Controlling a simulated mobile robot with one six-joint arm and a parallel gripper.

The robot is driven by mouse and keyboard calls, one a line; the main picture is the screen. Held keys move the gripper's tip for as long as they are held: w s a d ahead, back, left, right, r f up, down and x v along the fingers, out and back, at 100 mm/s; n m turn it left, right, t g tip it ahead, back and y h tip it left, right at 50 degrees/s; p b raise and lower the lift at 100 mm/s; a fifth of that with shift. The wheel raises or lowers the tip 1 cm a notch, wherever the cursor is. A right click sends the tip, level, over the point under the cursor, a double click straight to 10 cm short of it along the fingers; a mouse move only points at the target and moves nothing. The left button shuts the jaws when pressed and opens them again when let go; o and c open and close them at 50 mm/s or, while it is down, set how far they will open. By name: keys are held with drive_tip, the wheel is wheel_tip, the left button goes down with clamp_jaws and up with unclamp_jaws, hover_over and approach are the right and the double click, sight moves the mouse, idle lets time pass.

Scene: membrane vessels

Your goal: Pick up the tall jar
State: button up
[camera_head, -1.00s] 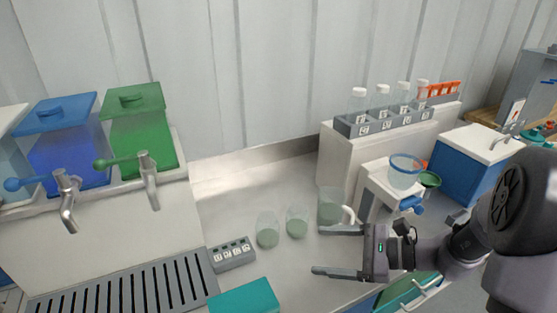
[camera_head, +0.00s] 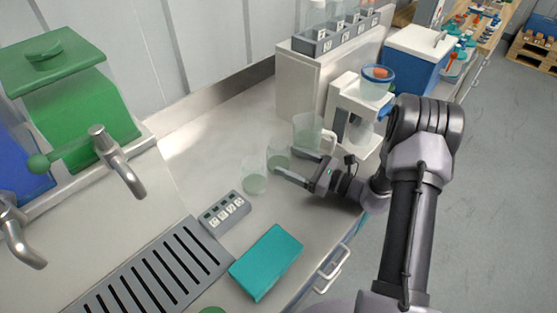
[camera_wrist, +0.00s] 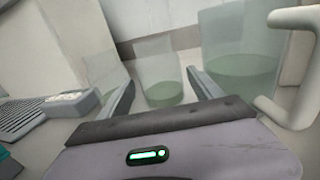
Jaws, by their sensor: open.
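Two clear handleless vessels with greenish liquid stand on the steel counter, a left one (camera_head: 254,178) and a middle one (camera_head: 278,150). A larger clear jug (camera_head: 306,132) with a pale handle stands to their right. I cannot tell for sure which is the tall jar. My gripper (camera_head: 287,163) is open and low over the counter, its fingers toward the middle vessel. In the wrist view the middle vessel (camera_wrist: 160,72) shows between and beyond the fingertips (camera_wrist: 160,82). The left vessel (camera_wrist: 104,72) and the jug (camera_wrist: 240,60) flank the fingers. Contact is unclear.
A grey block with several labelled buttons (camera_head: 224,213) and a teal box (camera_head: 266,262) lie nearer on the counter. A white dispenser stand (camera_head: 343,98) is behind the jug's right. Drain slats (camera_head: 150,268) and taps are at left.

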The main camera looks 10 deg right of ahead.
sight(287, 150)
drive_tip(key=shift+x, duration=1.2)
drive_tip(key=c, duration=1.2)
drive_tip(key=shift+r, duration=0.15)
drive_tip(key=shift+c, duration=0.2)
wheel_tip(287, 150, up, 4)
drive_tip(key=shift+f+p, duration=0.15)
drive_tip(key=shift+p, duration=0.9)
drive_tip(key=p+v, duration=0.1)
drive_tip(key=v, duration=0.4)
drive_tip(key=p+v, duration=0.1)
drive_tip(key=v, duration=0.4)
drive_tip(key=s+a+r+p+v, duration=0.1)
drive_tip(key=v, duration=0.5)
drive_tip(key=shift+s+a, duration=0.1)
drive_tip(key=shift+s, duration=0.05)
